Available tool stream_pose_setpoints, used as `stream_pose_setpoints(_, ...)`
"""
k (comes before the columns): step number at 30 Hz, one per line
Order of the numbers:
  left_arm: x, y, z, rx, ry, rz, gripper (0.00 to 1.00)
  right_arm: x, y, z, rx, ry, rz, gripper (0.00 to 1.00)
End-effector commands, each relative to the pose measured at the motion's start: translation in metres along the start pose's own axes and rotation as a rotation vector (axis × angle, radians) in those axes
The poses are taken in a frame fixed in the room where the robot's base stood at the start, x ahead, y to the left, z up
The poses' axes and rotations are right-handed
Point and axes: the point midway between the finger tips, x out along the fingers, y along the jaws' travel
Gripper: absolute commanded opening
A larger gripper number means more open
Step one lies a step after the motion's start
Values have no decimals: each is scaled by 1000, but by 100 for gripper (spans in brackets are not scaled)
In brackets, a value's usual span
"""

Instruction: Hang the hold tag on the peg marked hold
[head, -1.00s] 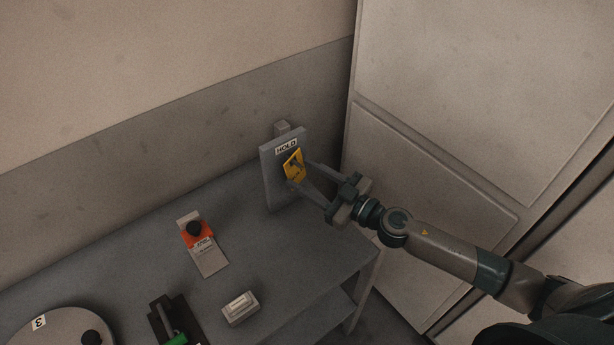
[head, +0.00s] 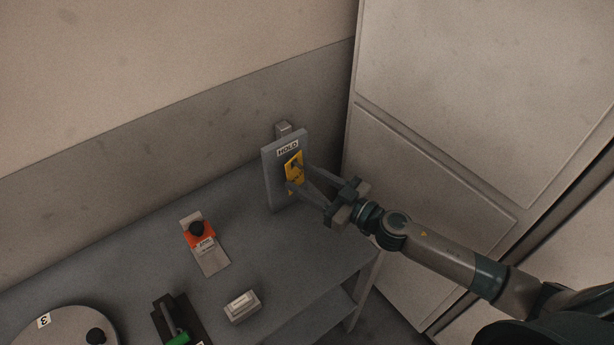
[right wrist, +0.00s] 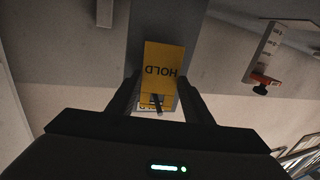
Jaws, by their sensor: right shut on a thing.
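The yellow hold tag (head: 294,178) is against the front of the grey upright board, below its HOLD label (head: 287,149). My right gripper (head: 298,179) is shut on the tag, with one finger on each side of it. In the right wrist view the tag (right wrist: 163,68) shows the word HOLD upside down between my fingers (right wrist: 158,95). A dark peg (right wrist: 158,104) shows at the tag's end near the board's label. I cannot tell whether the peg passes through the tag's hole. My left gripper is not in view.
The grey board (head: 272,180) stands at the back right of the grey bench (head: 150,255). On the bench are an orange and grey device with a black knob (head: 208,252), a small light box (head: 242,307), a green-handled device (head: 176,338) and a round disc (head: 60,330). A tall beige cabinet (head: 440,90) stands to the right.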

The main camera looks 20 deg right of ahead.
Motion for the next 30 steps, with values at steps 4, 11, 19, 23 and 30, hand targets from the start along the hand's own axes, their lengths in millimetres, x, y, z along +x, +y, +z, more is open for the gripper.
stream_pose_setpoints(4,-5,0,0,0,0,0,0,0,-2,-1,39,-3,-1,25)
stream_pose_setpoints(11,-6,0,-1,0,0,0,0,0,-4,0,65,-4,-1,25)
stream_pose_setpoints(19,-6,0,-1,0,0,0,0,0,-3,0,64,-4,-1,25)
stream_pose_setpoints(23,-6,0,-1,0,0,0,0,0,-3,0,64,-4,-1,25)
stream_pose_setpoints(30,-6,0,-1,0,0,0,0,0,-3,1,65,-5,0,25)
